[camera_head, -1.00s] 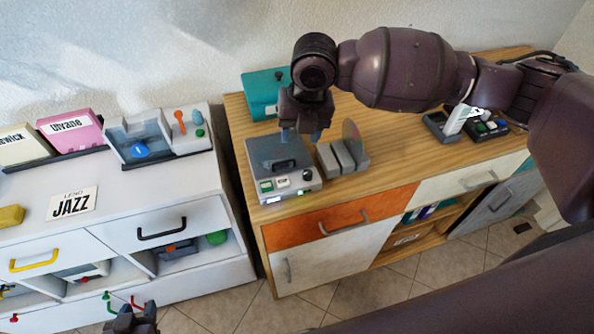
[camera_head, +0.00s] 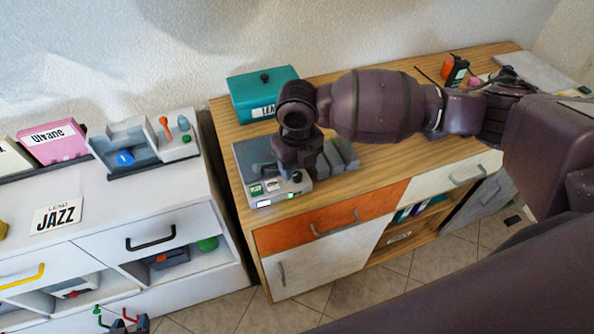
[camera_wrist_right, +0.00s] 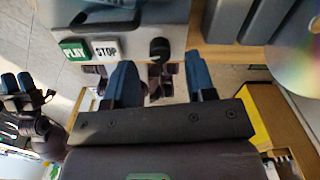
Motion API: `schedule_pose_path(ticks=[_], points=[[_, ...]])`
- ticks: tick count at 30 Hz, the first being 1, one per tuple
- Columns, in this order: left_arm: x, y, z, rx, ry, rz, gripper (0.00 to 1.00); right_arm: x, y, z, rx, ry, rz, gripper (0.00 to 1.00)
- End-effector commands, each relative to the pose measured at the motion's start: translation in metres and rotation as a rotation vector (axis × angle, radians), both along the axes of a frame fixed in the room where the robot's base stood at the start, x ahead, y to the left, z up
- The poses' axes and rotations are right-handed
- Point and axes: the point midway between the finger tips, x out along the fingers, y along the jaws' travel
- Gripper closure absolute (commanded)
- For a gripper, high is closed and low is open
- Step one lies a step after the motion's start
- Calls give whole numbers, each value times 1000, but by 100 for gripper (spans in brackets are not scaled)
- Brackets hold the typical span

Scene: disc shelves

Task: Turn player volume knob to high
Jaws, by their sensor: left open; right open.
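The grey player (camera_head: 246,154) stands at the left end of the wooden cabinet top. Its front panel carries a green PLAY button (camera_wrist_right: 74,51), a white STOP button (camera_wrist_right: 105,49) and a small dark round volume knob (camera_wrist_right: 159,48). My right gripper (camera_head: 297,172) is over the front right of the player, partly hiding it in the head view. In the right wrist view its two blue fingers (camera_wrist_right: 161,78) are apart, with the knob just beyond the gap between them; nothing is held. My left gripper (camera_head: 130,324) is low at the bottom edge, open and empty.
A teal box (camera_head: 262,92) stands behind the player. Grey disc slots (camera_head: 343,153) are close to its right, with a shiny disc (camera_wrist_right: 297,55) showing in the right wrist view. A white cabinet (camera_head: 110,218) stands to the left, across a narrow gap.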

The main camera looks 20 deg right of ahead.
Motion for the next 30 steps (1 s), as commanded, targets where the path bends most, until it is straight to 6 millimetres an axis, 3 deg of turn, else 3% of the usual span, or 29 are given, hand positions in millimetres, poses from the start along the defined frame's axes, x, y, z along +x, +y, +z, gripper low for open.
schedule_pose_path(ticks=[6,17,27,30], points=[[-5,1,-6,0,12,2,57,0,0,-21,0,0,-1,50],[-2,0,-5,0,7,1,57,0,0,-25,0,0,0,50],[2,0,-2,0,-1,-1,57,0,0,-25,0,0,-1,99],[2,0,-2,0,-2,-2,57,0,0,-25,-1,0,-3,99]])
